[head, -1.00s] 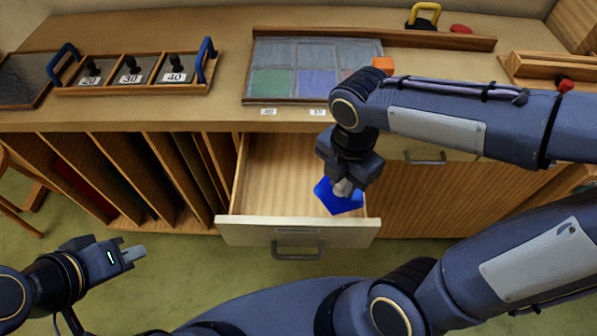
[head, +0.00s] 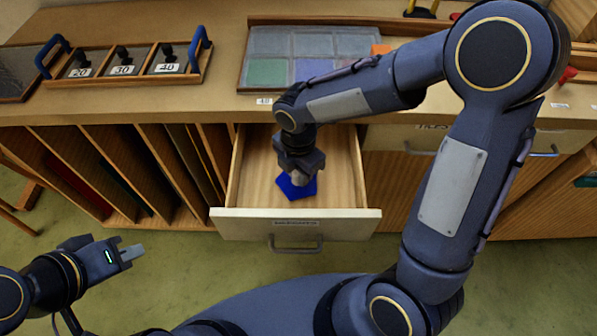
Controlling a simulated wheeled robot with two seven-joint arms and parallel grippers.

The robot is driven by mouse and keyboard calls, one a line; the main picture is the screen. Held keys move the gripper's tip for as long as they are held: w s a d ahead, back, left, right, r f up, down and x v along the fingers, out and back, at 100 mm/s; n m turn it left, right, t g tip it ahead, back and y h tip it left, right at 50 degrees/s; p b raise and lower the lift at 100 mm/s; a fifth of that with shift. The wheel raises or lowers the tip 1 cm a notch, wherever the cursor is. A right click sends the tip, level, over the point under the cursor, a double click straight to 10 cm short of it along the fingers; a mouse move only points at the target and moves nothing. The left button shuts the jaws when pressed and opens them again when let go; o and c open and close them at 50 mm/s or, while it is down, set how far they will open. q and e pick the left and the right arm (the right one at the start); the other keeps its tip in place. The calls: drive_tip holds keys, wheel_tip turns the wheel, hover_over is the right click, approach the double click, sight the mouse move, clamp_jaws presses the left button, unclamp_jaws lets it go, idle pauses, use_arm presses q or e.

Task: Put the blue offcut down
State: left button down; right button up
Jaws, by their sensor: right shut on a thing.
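The blue offcut (head: 291,190) is a small flat angular piece in the head view. It is inside the outline of the open drawer (head: 240,226), near the middle of its floor. My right gripper (head: 298,179) points down and is shut on the offcut, partly covering it. I cannot tell whether the offcut touches the drawer floor. My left gripper (head: 130,254) is empty at the lower left, away from the drawer; its fingers are too small to tell open from shut.
The worktop above holds a leaded panel (head: 270,42) and a tray of weights labelled 20, 30 and 40 (head: 45,82). Upright sheet slots (head: 120,160) lie left of the drawer. The drawer floor around the offcut is bare.

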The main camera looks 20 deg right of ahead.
drive_tip(key=shift+f, duration=0.2)
drive_tip(key=o, duration=0.8)
drive_tip(key=shift+o, duration=0.2)
